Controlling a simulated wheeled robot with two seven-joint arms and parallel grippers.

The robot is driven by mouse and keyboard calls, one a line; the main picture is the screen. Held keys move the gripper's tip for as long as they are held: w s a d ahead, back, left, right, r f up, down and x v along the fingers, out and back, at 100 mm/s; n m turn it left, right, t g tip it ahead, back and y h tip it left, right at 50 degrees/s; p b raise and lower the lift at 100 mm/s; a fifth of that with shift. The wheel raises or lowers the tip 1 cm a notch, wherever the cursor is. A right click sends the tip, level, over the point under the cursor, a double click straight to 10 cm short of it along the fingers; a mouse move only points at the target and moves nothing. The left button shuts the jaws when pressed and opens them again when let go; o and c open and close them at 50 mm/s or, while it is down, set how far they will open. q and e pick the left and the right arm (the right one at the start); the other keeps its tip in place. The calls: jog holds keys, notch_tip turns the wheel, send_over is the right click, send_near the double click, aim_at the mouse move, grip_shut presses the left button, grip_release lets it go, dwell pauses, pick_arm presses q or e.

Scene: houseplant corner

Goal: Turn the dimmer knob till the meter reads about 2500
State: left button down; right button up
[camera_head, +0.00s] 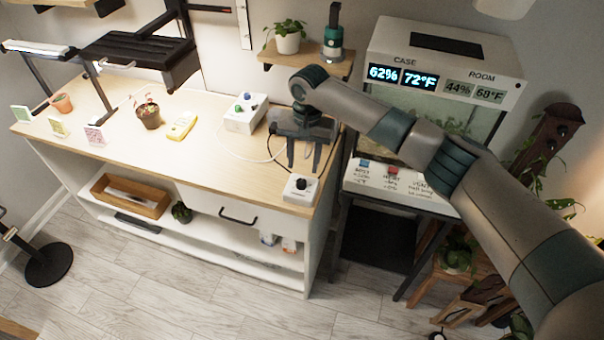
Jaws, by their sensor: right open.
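A small white box (298,196) with a black round knob (301,185) sits at the front right edge of the wooden worktop; I take it for the dimmer. A yellow handheld device (182,126), likely the meter, lies mid-worktop beside a potted plant; its reading is too small to make out. My right gripper (303,168) points down with two dark fingers apart and nothing between them. It appears just above and behind the knob in the picture; I cannot tell the exact gap. My left gripper is not in view.
A white box (245,112) with green and blue knobs stands behind, with a thin white cable. A dark lamp panel (138,47) overhangs the worktop (110,165). A glass case (430,110) with displays stands right. A small potted plant (149,115) and several cards stand left.

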aim_at(302, 181)
jog(key=f, duration=0.3)
jog(key=f+p, duration=0.1)
jog(key=f, duration=0.3)
jog(key=shift+a, duration=0.2)
jog(key=c, duration=1)
